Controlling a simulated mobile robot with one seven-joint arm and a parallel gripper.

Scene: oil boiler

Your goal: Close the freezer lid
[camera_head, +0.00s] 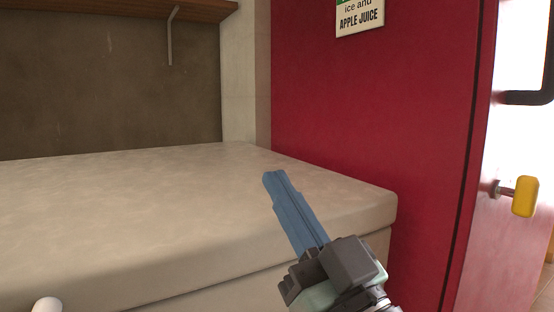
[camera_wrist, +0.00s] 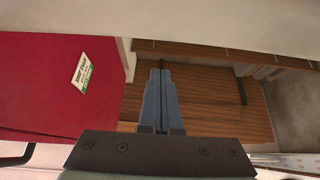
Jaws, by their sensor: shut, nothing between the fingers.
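The freezer lid (camera_head: 170,210) is a broad cream slab that fills the left and middle of the head view. It lies flat, and its front edge runs along a thin seam above the cream freezer body (camera_head: 375,252). No open gap shows along the visible seam. My gripper (camera_head: 272,178) has its blue fingers shut and empty, in front of the lid's right part in the head view. I cannot tell whether they touch it. The shut fingers also show in the wrist view (camera_wrist: 160,75), with a cream surface across the top, likely the lid.
A red wall (camera_head: 370,110) with a sign (camera_head: 359,16) stands behind and to the right. A door with a yellow knob (camera_head: 525,197) is at far right. A wooden shelf (camera_head: 120,8) hangs above the lid. A white rounded end (camera_head: 47,304) shows at lower left.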

